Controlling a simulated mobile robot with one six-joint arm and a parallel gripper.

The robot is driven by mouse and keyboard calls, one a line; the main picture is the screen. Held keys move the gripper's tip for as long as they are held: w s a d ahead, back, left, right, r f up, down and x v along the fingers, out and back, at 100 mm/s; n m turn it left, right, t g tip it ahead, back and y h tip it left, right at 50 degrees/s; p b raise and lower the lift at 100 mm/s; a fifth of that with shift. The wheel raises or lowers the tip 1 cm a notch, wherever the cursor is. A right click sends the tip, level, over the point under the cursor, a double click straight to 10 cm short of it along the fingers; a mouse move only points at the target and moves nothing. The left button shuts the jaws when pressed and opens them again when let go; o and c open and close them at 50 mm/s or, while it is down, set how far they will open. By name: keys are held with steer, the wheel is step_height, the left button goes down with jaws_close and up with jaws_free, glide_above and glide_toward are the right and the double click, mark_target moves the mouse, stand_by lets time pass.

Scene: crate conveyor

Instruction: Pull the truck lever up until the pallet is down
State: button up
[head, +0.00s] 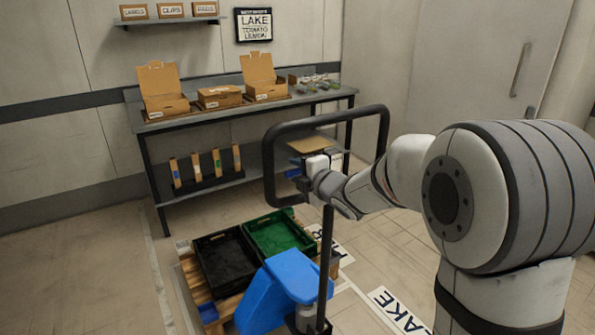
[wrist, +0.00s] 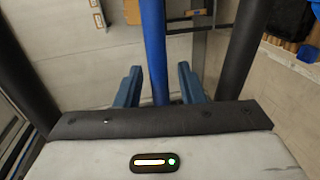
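The pallet truck (head: 275,288) is blue with a black upright and a black loop handle (head: 268,168). A blue lever (wrist: 153,45) runs down the middle of the wrist view, between dark handle bars. My gripper (head: 296,172) is at the handle loop in the head view. In the wrist view my gripper (wrist: 158,78) has its two blue fingers apart, one on each side of the lever, with a visible gap at the right finger. The wooden pallet (head: 229,307) is beyond the truck body, partly hidden; its height off the floor is unclear.
A black crate (head: 197,246) and a green crate (head: 250,228) sit on the pallet. Behind stands a workbench (head: 335,97) with cardboard boxes and a lower shelf. Floor signs (head: 397,307) lie right of the truck. Open floor is at left.

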jaws_close()
stand_by(0.4)
